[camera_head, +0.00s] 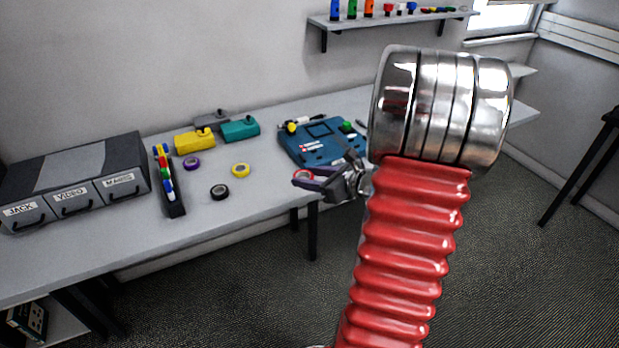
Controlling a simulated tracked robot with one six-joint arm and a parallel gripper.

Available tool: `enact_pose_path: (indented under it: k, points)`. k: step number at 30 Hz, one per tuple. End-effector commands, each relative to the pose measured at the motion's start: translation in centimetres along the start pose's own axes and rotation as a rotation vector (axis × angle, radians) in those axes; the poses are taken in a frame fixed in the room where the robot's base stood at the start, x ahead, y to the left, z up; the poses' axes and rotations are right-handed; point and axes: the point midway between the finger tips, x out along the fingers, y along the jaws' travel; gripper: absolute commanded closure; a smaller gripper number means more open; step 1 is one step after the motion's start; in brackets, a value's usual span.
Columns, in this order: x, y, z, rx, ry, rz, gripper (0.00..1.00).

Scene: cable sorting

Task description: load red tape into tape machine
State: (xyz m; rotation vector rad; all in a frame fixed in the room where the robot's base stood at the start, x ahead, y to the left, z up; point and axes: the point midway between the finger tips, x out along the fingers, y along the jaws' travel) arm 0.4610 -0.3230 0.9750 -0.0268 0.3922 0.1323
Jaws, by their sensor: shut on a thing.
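A small red ring, the red tape (303,176), is in my gripper (306,178), which is shut on it. The gripper is off the table's front edge, in front of a blue device (302,151). The blue device lies on the table with small coloured parts on it; I cannot tell for certain whether it is the tape machine. Part of its right side is hidden by my arm. The fingers cover part of the tape.
Purple (192,163), yellow (241,170) and black tape rolls (220,192) lie on the grey table (110,245). Yellow (194,142) and teal boxes (240,130) stand behind them. A rack (176,208) of coloured pieces and a labelled drawer unit (75,170) are left. A shelf (390,17) hangs above.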

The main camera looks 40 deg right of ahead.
Motion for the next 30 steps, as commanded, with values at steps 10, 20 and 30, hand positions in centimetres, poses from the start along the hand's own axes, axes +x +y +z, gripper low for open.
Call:
enact_pose_path:
  k: [10, 20, 30]
  points:
    - [2.6, 5.0, -1.3, -0.048, 0.002, 0.122, 0.80]
    - [6.9, 12.8, -3.1, -0.125, 0.001, 0.313, 0.80]
    - [12.2, 22.6, -5.4, -0.227, 0.001, 0.554, 0.80]
